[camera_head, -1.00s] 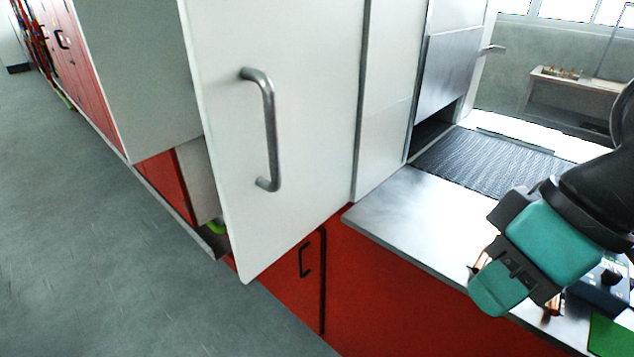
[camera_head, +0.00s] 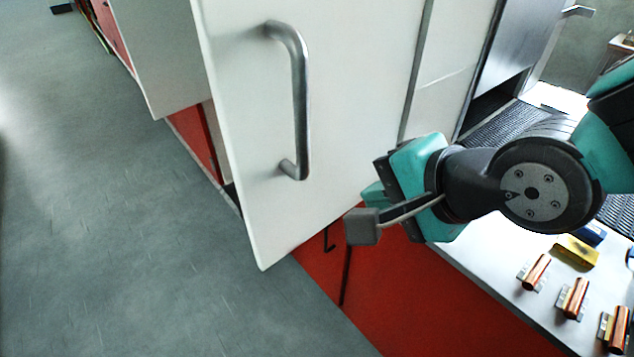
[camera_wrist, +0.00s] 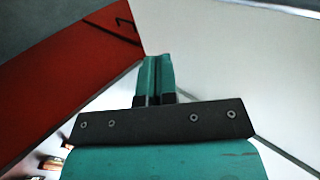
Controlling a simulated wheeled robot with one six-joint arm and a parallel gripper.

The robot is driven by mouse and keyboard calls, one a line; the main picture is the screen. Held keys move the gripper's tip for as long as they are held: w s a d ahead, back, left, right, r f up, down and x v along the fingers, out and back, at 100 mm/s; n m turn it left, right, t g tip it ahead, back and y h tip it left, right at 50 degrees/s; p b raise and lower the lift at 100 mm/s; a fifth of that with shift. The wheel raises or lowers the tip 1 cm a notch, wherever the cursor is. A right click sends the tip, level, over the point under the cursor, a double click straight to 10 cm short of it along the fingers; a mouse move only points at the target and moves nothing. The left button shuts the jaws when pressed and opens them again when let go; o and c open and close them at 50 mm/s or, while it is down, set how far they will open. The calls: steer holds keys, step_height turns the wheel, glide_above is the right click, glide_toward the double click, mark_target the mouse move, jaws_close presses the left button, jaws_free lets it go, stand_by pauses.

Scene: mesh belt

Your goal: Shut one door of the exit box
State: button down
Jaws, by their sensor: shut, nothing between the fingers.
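A white door (camera_head: 345,120) with a grey metal bar handle (camera_head: 297,100) stands open, its free edge toward the left of the head view. It also fills the right side of the wrist view (camera_wrist: 225,60). My gripper (camera_head: 372,194) is at the door's lower right, in front of it in the picture. Its teal fingers are shut together and empty in the wrist view (camera_wrist: 153,75), pointing toward where the white panel borders the red front. I cannot tell whether they touch the door. The handle is well to the left of my gripper.
A red cabinet front (camera_head: 400,290) with a dark handle lies below. A mesh belt (camera_head: 500,125) runs behind my arm. The grey floor (camera_head: 110,230) at left is clear.

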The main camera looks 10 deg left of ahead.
mark_target(307, 187)
steer(key=p+x, duration=0.1)
steer(key=x, duration=0.3)
steer(key=a+r+p+x, duration=0.1)
steer(key=x, duration=0.3)
steer(key=p+x, duration=0.1)
steer(key=x, duration=0.2)
steer(key=shift+w+a+p, duration=0.4)
steer(key=shift+w, duration=0.15)
steer(key=shift+w+a+f, duration=0.15)
steer(key=shift+w+a, duration=0.2)
steer(key=shift+a, duration=0.05)
